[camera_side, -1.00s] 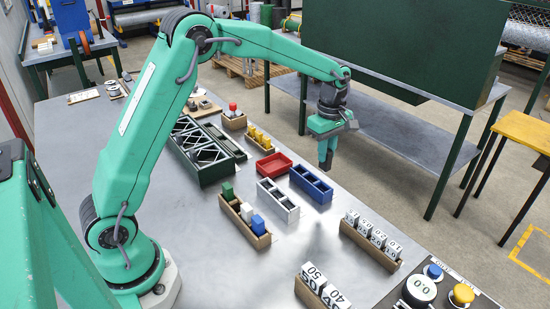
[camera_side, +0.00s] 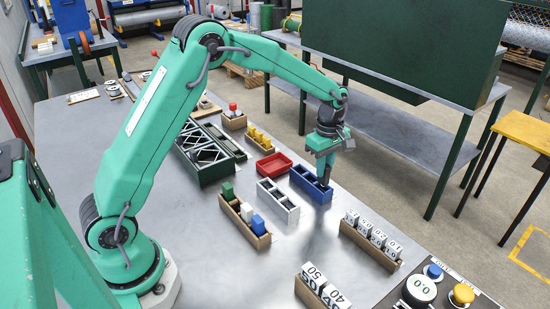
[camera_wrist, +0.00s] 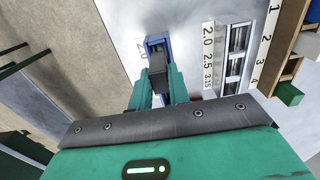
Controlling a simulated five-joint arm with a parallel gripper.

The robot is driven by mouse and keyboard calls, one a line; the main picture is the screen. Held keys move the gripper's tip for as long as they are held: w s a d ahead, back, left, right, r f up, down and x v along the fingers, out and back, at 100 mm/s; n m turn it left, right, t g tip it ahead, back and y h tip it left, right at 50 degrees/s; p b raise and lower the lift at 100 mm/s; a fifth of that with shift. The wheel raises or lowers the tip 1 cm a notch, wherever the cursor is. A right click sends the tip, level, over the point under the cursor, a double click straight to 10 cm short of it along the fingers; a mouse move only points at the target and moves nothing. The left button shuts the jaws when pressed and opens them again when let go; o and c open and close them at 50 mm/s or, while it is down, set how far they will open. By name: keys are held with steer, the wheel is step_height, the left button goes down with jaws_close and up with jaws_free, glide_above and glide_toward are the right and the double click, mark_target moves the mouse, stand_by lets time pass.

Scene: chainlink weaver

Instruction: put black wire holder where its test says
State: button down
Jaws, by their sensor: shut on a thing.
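My gripper (camera_side: 325,167) points down over the right end of the blue tray (camera_side: 307,185). It is shut on the black wire holder (camera_side: 326,181), a small dark block. In the wrist view the holder (camera_wrist: 158,72) sits between my two green fingers and covers part of the blue tray (camera_wrist: 154,39). The holder's lower end is at the tray's right compartment; I cannot tell whether it touches the tray floor. The tray's other compartments look empty in the side view.
A white tray (camera_side: 278,202) stands to the left, a red tray (camera_side: 273,166) behind it. A wooden box with green, white and blue blocks (camera_side: 245,217) lies farther left. A wooden rack of numbered white blocks (camera_side: 371,233) stands in front. Bare metal table lies between them.

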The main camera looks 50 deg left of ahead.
steer(key=shift+f, duration=1.7)
steer(key=c, duration=1.3)
jaws_free()
steer(key=shift+o, duration=0.2)
steer(key=shift+r, duration=3.9)
steer(key=shift+r, duration=0.1)
